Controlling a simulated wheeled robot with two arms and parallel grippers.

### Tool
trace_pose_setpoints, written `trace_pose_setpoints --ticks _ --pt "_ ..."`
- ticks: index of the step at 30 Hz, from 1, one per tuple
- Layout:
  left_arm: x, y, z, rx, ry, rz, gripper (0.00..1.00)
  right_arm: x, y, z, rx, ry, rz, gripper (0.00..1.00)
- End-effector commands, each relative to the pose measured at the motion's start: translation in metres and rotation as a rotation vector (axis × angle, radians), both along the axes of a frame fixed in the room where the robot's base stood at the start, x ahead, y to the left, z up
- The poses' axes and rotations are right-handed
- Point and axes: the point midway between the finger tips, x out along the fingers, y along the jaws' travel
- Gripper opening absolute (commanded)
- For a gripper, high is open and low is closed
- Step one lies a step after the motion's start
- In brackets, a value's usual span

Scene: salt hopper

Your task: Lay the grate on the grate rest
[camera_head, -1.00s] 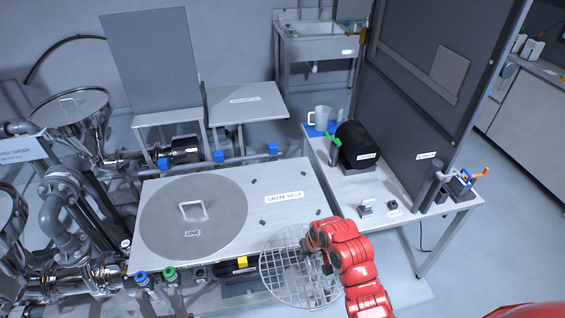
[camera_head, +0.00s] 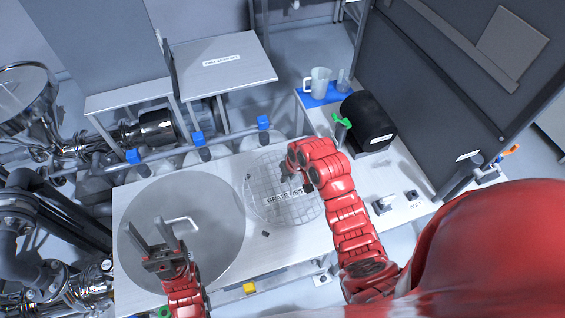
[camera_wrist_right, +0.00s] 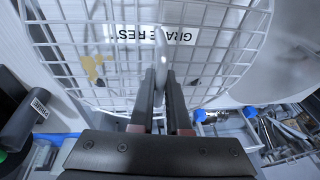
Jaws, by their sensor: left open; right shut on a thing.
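The grate (camera_head: 258,180), a round wire mesh, is over the grate rest (camera_head: 284,198), whose label shows through the wires. I cannot tell whether it touches the surface. My right gripper (camera_head: 289,184) is at its right part. In the right wrist view that gripper (camera_wrist_right: 162,88) is shut on the upright grip of the grate (camera_wrist_right: 60,52), and yellow-brown bits cling to the mesh. The label also reads through the mesh there (camera_wrist_right: 150,34). My left gripper (camera_head: 150,238) is open and empty above the round grey lid (camera_head: 205,235), near its handle.
Blue-capped fittings (camera_head: 198,139) on a pipe run behind the bench. To the right stand a black drum (camera_head: 368,122), a jug (camera_head: 319,80) on a blue mat and a tall dark panel (camera_head: 440,60). Pipework (camera_head: 50,215) fills the left.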

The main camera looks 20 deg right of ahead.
Motion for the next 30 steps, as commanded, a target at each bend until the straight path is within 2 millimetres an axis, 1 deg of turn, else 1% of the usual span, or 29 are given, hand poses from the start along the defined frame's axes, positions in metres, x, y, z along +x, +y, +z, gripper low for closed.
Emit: trace_pose_setpoints --ticks 5,8,18,21,24,30 --pt "0.000 0.000 -0.004 0.000 0.000 0.000 0.50 0.000 0.000 -0.008 0.000 0.001 0.001 0.00" --pt "0.000 0.000 -0.008 0.000 0.000 0.000 0.50 -0.001 0.000 -0.016 -0.001 0.003 0.000 0.00" --pt "0.000 0.000 -0.027 0.000 0.000 0.000 0.50 0.000 0.000 -0.055 0.000 0.002 0.001 0.00" --pt "0.000 0.000 -0.030 0.000 0.000 0.000 0.50 -0.001 0.001 -0.063 0.001 0.002 0.001 0.00" --pt "0.000 0.000 -0.031 0.000 0.000 0.000 0.50 0.000 0.001 -0.067 0.001 0.000 0.001 0.00" --pt "0.000 0.000 -0.031 0.000 0.000 0.000 0.50 0.001 0.001 -0.067 0.001 -0.002 0.001 0.00"
